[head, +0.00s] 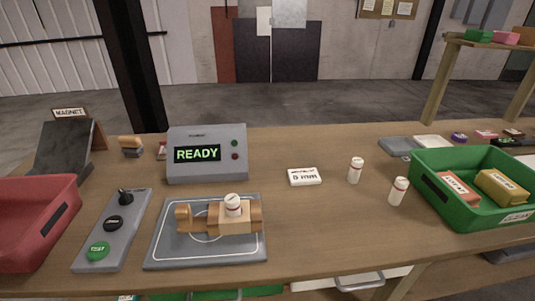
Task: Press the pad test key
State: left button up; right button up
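A sloped grey key panel (119,222) lies on the table at the left. Its near end carries a round green key (98,250) with lettering that looks like "TEST". A black round key (113,223) and a black knob (125,196) sit further up it. To its right is a grey pad (206,256) with a white outline. The grey display box (207,153) behind the pad reads "READY". Neither gripper is in view.
A red bin (34,222) stands left of the key panel. A green bin (474,185) with packages stands at the right. Two white bottles (356,170) (399,191) and a white "5 mm" block (304,176) stand between. The front middle of the table is clear.

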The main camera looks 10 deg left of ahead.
aim_at(99, 250)
jog(key=j+u, duration=0.15)
jog(key=u, duration=1.3)
jog(key=i+l, duration=0.05)
